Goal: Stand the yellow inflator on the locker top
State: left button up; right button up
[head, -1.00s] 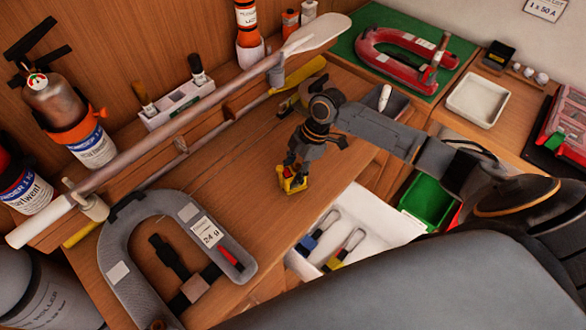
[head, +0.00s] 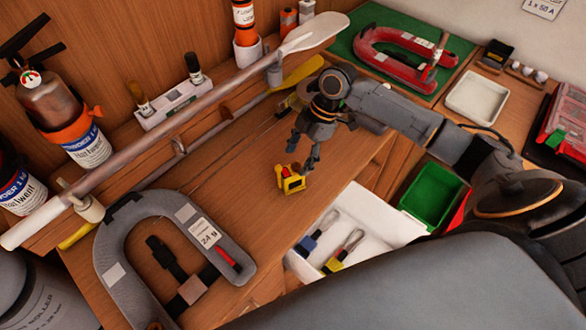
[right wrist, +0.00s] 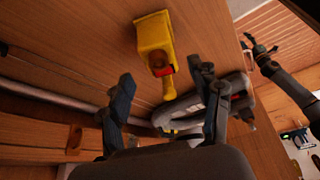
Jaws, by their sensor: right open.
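The yellow inflator (head: 291,179) is on the brown wooden locker top (head: 225,160), near its front edge. It looks upright, but its base is too small to judge surely. My right gripper (head: 303,155) is just above and behind it, open and empty. In the right wrist view the inflator (right wrist: 155,42) is beyond the spread fingertips (right wrist: 163,78), apart from them. A dark arm at the right of that view seems to be my left one, its gripper (right wrist: 260,48) small and empty-looking. The head view does not show my left gripper.
A grey horseshoe-shaped float (head: 215,240) lies left of the inflator. A long paddle (head: 190,120) crosses behind. A white tray (head: 375,215) with clipped tools and a green bin (head: 432,195) are at the front right. Wood left of the inflator is clear.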

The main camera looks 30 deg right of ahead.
jog(key=v, duration=0.6)
jog(key=shift+b, duration=0.45)
